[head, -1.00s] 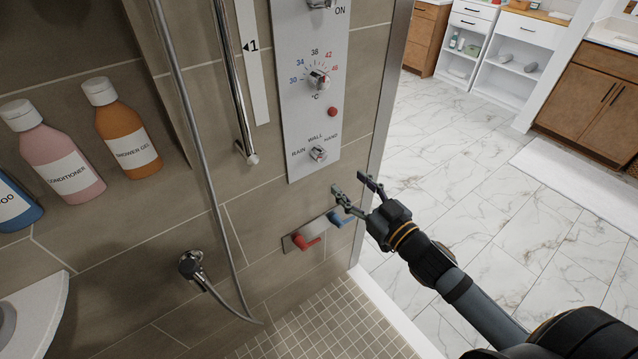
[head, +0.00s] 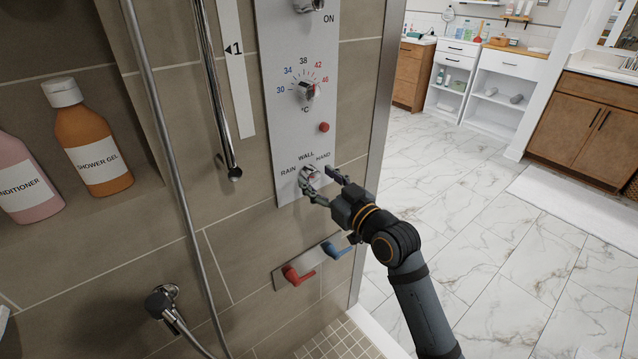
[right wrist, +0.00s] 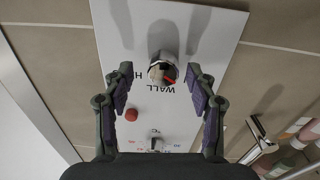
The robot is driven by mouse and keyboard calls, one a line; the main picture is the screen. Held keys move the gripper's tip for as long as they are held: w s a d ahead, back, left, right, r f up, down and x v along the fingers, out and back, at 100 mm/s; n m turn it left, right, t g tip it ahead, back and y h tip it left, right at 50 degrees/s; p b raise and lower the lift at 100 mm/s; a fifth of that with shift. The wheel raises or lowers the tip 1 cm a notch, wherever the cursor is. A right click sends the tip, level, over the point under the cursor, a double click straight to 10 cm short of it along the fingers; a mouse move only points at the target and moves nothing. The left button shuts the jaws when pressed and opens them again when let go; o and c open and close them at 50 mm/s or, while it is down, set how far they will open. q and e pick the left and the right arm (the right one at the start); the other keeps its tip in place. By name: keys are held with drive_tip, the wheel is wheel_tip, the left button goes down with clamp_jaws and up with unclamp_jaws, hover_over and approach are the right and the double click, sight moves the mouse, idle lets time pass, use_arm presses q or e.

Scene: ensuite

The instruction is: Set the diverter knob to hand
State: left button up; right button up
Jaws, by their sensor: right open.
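The diverter knob (head: 310,174) is a small metal knob low on the white shower panel (head: 298,135), with RAIN, WALL and HAND printed around it. In the right wrist view the knob (right wrist: 162,68) appears upside down. Its red mark sits at its lower right, on the side away from the H of HAND; the RAIN label is hidden there. My right gripper (head: 320,184) is open at the panel, with one finger on each side of the knob and gaps between. Its fingers partly cover the knob in the head view. My left gripper is not in view.
Above are the temperature knob (head: 305,91) and a red button (head: 324,127). Below are a red lever (head: 298,276) and a blue lever (head: 337,251). A hose (head: 172,165) and a rail (head: 215,90) run left of the panel. Open floor lies right.

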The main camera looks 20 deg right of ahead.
drive_tip(key=shift+w+a, duration=0.1)
drive_tip(key=shift+w, duration=0.15)
drive_tip(key=shift+s, duration=0.1)
